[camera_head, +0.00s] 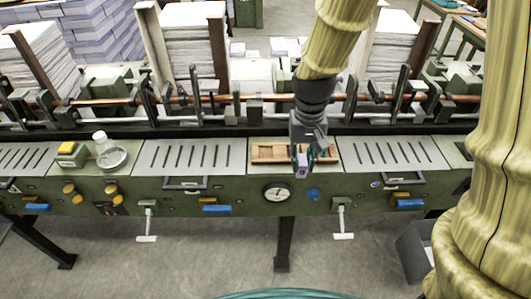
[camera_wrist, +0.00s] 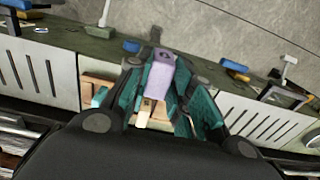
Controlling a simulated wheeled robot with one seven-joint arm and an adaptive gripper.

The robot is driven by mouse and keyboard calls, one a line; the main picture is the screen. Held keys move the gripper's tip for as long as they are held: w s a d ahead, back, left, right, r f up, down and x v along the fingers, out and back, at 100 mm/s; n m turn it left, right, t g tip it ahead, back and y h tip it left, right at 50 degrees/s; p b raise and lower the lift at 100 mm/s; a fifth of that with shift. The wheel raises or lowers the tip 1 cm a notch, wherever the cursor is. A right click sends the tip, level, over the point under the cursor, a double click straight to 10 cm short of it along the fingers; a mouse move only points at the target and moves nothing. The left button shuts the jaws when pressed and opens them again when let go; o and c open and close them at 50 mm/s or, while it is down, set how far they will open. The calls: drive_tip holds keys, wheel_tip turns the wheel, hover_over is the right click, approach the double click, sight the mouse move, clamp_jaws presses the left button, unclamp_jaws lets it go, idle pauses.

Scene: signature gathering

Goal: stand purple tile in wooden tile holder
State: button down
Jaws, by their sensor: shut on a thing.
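The purple tile (camera_head: 302,166) is held between the fingertips of my gripper (camera_head: 303,152), in front of the wooden tile holder (camera_head: 265,153). In the wrist view the purple tile (camera_wrist: 160,76) lies between the teal fingers of my gripper (camera_wrist: 163,90), which are shut on it. The wooden tile holder (camera_wrist: 97,92) shows behind the fingers in the wrist view, and my gripper hides much of it. A small pale piece (camera_wrist: 144,113) shows just below the tile in the wrist view. I cannot tell whether the tile touches the holder.
Slotted grey plates (camera_head: 183,157) flank the holder on the green machine bench. A round gauge (camera_head: 277,193) and a blue knob (camera_head: 313,194) sit on its front. A glass flask (camera_head: 110,155) and a yellow-topped block (camera_head: 68,150) stand at left. Paper stacks (camera_head: 193,50) stand behind.

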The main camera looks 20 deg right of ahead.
drive_tip(key=shift+w+a+r, duration=0.1)
drive_tip(key=shift+a, duration=0.05)
drive_tip(key=shift+w+a+f+p, duration=0.85)
drive_tip(key=shift+w+p, duration=0.4)
drive_tip(key=shift+w, duration=1.1)
drive_tip(key=shift+w+a+f+p, duration=0.85)
drive_tip(key=shift+w+p, duration=0.4)
drive_tip(key=shift+w, duration=1.05)
drive_tip(key=shift+w+a+f+p, duration=0.85)
drive_tip(key=shift+w+p, duration=0.4)
drive_tip(key=shift+w, duration=1.1)
drive_tip(key=shift+f, duration=0.2)
drive_tip(key=c, duration=1.3)
unclamp_jaws()
drive_tip(key=shift+o, duration=0.2)
drive_tip(key=shift+r, duration=0.1)
